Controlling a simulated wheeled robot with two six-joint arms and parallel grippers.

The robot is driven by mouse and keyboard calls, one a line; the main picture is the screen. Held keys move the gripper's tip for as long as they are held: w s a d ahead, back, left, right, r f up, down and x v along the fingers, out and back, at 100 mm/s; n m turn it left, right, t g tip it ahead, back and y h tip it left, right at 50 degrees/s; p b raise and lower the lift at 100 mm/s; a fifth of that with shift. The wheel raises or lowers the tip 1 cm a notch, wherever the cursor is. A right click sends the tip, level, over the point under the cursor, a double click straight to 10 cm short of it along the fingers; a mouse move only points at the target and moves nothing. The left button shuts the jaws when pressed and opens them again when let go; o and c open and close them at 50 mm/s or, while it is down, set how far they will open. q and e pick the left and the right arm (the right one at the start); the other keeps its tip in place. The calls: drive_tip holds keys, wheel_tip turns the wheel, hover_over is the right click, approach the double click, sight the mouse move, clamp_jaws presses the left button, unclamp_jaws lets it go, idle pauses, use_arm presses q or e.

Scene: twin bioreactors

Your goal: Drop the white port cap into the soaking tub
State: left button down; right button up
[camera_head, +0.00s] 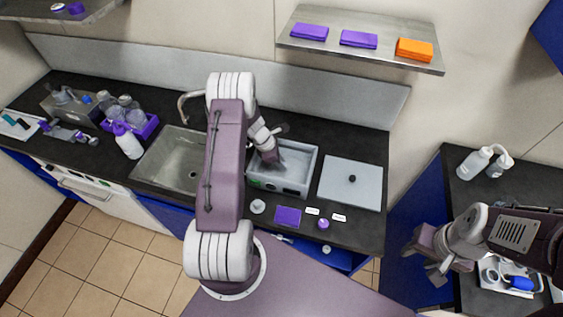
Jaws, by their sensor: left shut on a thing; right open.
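The soaking tub (304,181) is a grey open box on the dark counter, right of the sink. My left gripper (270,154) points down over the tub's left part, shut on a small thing. My wrist and fingers hide that thing, so I cannot make out what it is. A small white round piece (258,206) lies on the counter in front of the tub; I cannot tell whether it is a port cap. My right gripper (430,262) is open and empty at the right, away from the tub.
A flat grey lid (350,184) with a black knob lies right of the tub. In front are a purple cloth (288,217), two white labels and a purple cap (323,223). The sink (165,160) and a purple rack (145,130) are at left. A shelf (360,52) hangs above.

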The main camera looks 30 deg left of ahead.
use_arm(q)
drive_tip(key=shift+w, duration=0.1)
drive_tip(key=shift+s+d+f+b, duration=0.1)
drive_tip(key=shift+s+f+b, duration=0.1)
drive_tip(key=shift+b, duration=0.1)
drive_tip(key=shift+w+f+b, duration=0.1)
drive_tip(key=shift+f+b, duration=0.2)
drive_tip(key=shift+f, duration=0.1)
drive_tip(key=c, duration=1.2)
unclamp_jaws()
drive_tip(key=shift+r, duration=0.1)
drive_tip(key=shift+c, duration=0.2)
